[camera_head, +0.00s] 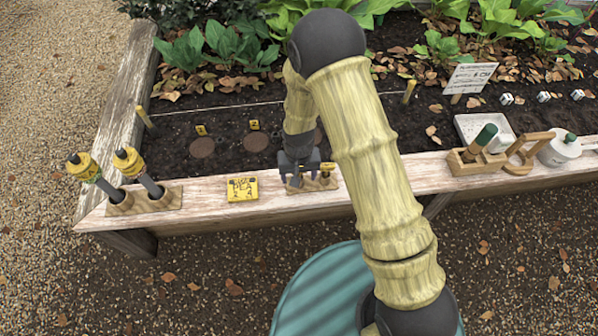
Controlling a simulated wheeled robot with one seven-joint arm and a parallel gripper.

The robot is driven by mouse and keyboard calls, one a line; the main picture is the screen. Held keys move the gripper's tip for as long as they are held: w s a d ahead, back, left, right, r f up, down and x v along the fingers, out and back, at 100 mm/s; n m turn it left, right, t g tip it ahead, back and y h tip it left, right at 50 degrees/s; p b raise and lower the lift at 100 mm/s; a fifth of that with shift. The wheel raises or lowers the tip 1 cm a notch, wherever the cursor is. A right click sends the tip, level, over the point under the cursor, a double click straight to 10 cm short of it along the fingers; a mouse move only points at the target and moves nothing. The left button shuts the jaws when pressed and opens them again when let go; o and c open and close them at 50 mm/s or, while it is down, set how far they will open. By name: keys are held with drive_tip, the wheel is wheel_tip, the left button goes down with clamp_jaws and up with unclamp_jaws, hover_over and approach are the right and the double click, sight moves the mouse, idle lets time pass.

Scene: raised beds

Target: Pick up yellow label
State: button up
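A yellow card with dark lettering that seems to read "PEA" (242,189) lies on the bed's wooden front rail. A small wooden holder (312,187) sits to its right, with a small yellow piece (327,167) standing at its right side. My gripper (299,180) points down right over this holder, left of the small yellow piece. Its dark fingers are small and partly blend with the holder, so their opening and anything between them cannot be made out. Small yellow numbered tags (201,130) (254,124) stand in the soil behind.
Two yellow-and-black handled tools (97,174) (138,168) stand in a wooden block at the rail's left end. A wooden block with a green-topped tool (478,150), a wooden frame and a white jar (560,150) stand at right. My arm hides the rail's middle.

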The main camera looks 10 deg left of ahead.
drive_tip(key=shift+c, duration=0.2)
drive_tip(key=c, duration=1)
wheel_tip(320, 180, up, 10)
drive_tip(key=p, duration=0.3)
drive_tip(key=shift+p, duration=0.3)
